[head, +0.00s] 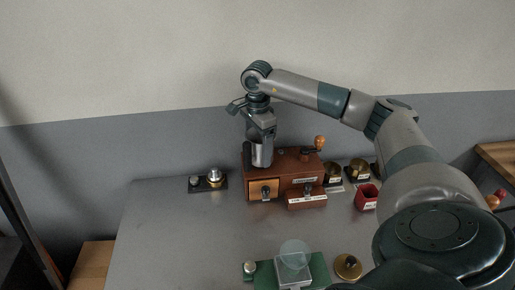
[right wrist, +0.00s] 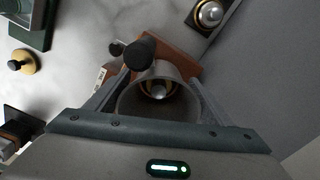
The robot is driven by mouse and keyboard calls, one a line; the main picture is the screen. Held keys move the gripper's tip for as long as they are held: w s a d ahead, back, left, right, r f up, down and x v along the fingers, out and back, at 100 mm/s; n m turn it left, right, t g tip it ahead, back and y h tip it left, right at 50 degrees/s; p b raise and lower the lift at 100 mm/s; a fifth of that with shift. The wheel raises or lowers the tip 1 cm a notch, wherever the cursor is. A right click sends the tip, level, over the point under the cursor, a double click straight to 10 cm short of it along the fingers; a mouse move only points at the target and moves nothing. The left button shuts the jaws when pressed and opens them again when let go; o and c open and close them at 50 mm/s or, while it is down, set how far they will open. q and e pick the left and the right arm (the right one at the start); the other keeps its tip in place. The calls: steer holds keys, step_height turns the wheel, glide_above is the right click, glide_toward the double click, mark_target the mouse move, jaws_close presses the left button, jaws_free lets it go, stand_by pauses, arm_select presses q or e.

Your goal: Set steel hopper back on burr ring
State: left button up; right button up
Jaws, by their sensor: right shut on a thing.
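My right gripper (head: 262,132) is shut on the steel hopper (head: 262,152), a grey metal cylinder held upright over the left part of the brown wooden grinder (head: 288,157). In the right wrist view the hopper (right wrist: 158,112) sits between the two fingers, and I look down through its open top. A brass-and-dark ring with a bright centre, apparently the burr ring (right wrist: 158,87), shows through it, roughly in line. In the head view the hopper hides the ring. I cannot tell whether the hopper's lower edge touches the grinder. My left gripper is not in view.
The crank's wooden knob (head: 320,141) rises at the grinder's right. Brass-topped tins (head: 358,166) and a red container (head: 366,196) stand right of it. A black tray (head: 208,184) lies left. A green mat (head: 266,275) is at the front. The table's left-centre is clear.

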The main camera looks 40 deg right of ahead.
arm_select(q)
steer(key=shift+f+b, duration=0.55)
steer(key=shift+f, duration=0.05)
arm_select(e)
steer(key=shift+f, duration=0.85)
steer(key=o, duration=1.2)
steer(key=shift+o, duration=0.2)
steer(key=shift+r, duration=0.2)
steer(key=shift+r, duration=0.2)
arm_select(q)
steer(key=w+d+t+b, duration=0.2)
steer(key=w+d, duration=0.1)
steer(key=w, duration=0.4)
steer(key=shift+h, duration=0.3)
arm_select(e)
step_height(320, 180, up, 17)
steer(key=shift+f, duration=0.15)
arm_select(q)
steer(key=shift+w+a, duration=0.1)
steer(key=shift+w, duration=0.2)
